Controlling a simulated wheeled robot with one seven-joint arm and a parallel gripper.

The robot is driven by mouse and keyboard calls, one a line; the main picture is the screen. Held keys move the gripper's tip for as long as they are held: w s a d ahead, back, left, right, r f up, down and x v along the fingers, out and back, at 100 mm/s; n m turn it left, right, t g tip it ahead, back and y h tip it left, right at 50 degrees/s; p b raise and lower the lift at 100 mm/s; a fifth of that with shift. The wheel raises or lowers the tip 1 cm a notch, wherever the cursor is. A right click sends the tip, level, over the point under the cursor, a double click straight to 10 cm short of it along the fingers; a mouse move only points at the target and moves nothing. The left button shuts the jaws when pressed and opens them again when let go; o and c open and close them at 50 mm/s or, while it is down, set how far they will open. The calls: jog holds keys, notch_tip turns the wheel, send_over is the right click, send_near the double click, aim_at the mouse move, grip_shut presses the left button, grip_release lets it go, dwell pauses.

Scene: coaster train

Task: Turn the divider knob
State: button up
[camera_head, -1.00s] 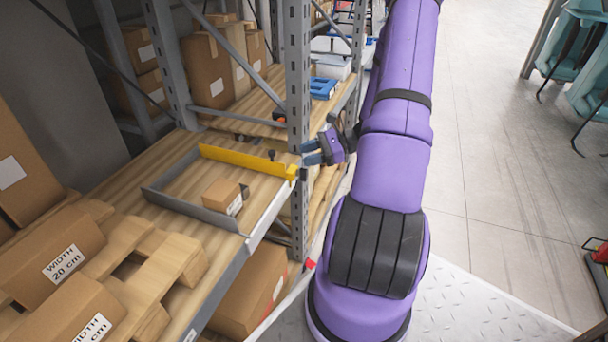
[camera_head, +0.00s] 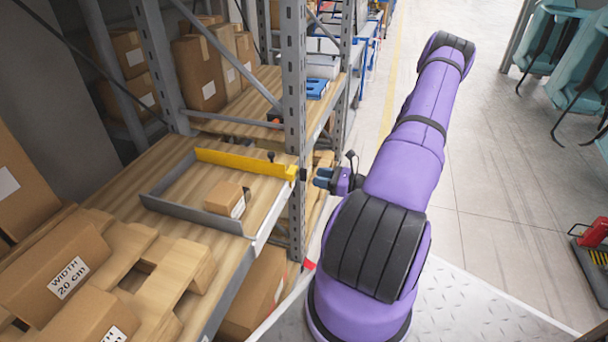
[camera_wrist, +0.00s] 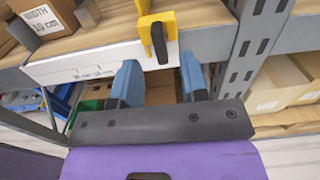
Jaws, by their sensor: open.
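The yellow divider (camera_head: 245,164) spans the wooden shelf, with a small black peg (camera_head: 271,156) on top. Its black knob (camera_head: 303,174) is on the end at the shelf's front edge. In the wrist view the knob (camera_wrist: 159,43) is an elongated black piece, roughly upright, on the yellow end bracket (camera_wrist: 146,27). My gripper (camera_head: 321,178) is just right of the knob in the head view, facing the shelf front. Its blue fingers (camera_wrist: 160,77) are open and empty. In the wrist view the knob appears above and between the fingertips, with no contact visible.
A small carton (camera_head: 224,197) sits in the grey-railed bay beside the divider. A white label strip (camera_wrist: 95,64) runs along the shelf front. A grey perforated post (camera_head: 294,100) stands close to my gripper. Open floor (camera_head: 480,170) lies to the right.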

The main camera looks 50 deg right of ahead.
aim_at(304, 181)
jog(key=shift+x, duration=3)
grip_shut()
